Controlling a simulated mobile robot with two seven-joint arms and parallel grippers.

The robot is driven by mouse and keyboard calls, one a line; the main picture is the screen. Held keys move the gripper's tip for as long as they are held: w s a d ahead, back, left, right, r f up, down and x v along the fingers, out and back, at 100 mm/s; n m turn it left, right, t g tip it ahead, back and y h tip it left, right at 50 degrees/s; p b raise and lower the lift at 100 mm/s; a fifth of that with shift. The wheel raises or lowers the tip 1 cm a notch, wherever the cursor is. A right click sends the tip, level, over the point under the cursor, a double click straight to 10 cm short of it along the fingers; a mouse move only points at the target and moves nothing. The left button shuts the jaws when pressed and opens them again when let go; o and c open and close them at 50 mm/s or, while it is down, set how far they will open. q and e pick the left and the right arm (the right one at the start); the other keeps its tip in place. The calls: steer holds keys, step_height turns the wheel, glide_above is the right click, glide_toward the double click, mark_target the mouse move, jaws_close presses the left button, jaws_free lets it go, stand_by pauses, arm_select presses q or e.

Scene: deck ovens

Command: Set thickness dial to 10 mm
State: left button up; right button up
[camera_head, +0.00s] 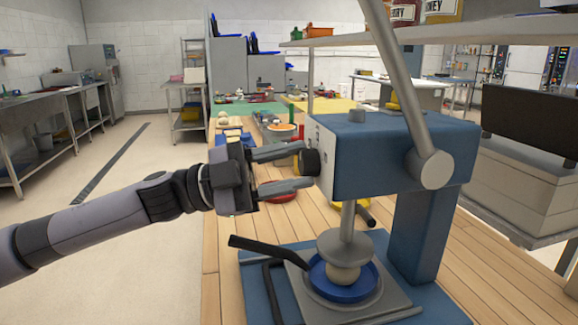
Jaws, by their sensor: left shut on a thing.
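A blue press machine (384,152) stands on a wooden table. A black round thickness dial (309,162) sits on its left face, beside a pale plate with small marks that I cannot read. My left gripper (306,168) comes in from the left, one finger above and one below, with its fingertips at the dial. It is shut on the dial. The dial's setting is too small to read. Below the head, a metal plunger rests on a pale lump (343,272) in a blue dish (346,291). My right gripper is not in view.
A long grey lever (405,80) rises from the machine's right side. A black handle (268,257) sticks out at the base. The wooden table (235,262) is bare at front left. Bowls and boards lie behind the gripper. A shelf (445,32) hangs at upper right.

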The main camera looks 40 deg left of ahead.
arm_select(q)
steer(key=shift+r+m+g, duration=0.1)
steer(key=shift+m+g, duration=0.3)
steer(key=shift+m, duration=0.5)
steer(key=m, duration=0.2)
steer(key=m+g, duration=0.1)
steer(key=m, duration=0.1)
steer(key=shift+a+r+g+p, duration=0.1)
steer(key=shift+r+g+p, duration=0.05)
steer(key=shift+g+p, duration=0.15)
steer(key=m+y, duration=0.1)
steer(key=m, duration=0.3)
steer(key=shift+w+r+g+p, duration=0.1)
steer(key=shift+r+g+p, duration=0.05)
steer(key=shift+g+p, duration=0.2)
steer(key=shift+m+y, duration=0.4)
steer(key=shift+m, duration=0.3)
steer(key=o, duration=1.1)
steer(key=shift+c, duration=0.2)
